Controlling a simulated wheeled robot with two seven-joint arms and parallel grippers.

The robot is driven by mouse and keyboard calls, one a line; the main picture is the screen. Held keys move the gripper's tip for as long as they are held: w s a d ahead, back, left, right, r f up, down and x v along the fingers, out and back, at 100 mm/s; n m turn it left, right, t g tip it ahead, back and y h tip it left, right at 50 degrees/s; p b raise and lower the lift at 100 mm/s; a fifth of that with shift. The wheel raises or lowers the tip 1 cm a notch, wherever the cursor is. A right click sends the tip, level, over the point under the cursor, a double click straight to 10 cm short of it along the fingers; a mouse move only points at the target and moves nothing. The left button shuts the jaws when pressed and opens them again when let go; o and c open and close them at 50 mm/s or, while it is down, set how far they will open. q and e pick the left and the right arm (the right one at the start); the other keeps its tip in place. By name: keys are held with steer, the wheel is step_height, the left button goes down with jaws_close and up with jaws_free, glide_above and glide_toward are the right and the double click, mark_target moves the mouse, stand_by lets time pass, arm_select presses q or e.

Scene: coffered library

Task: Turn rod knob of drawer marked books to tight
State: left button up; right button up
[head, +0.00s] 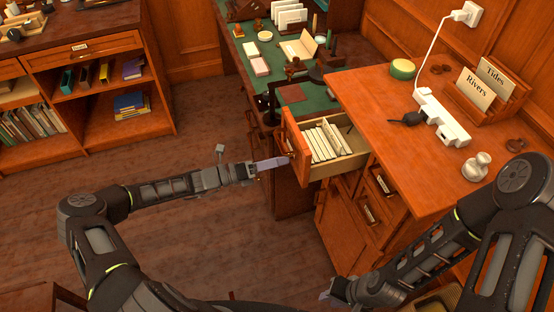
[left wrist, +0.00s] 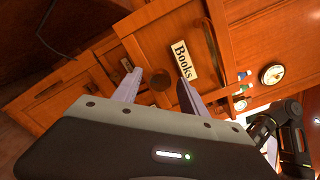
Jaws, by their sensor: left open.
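The drawer marked "Books" (head: 294,141) is pulled out of the desk, with several pale cards standing in it. In the left wrist view its front carries the white "Books" label (left wrist: 185,60). A dark round knob (left wrist: 160,83) sits beside the label on that front. My left gripper (head: 284,161) is at the drawer front; in the left wrist view its open fingers (left wrist: 159,80) stand on either side of the knob. I cannot tell whether they touch it. My right gripper (head: 331,293) is low by the cabinet, mostly hidden by its arm.
Behind is a green-topped desk (head: 252,82). A bookcase (head: 100,104) stands at left. The floor between is clear.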

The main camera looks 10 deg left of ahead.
arm_select(q)
jaws_close()
stand_by(0.6)
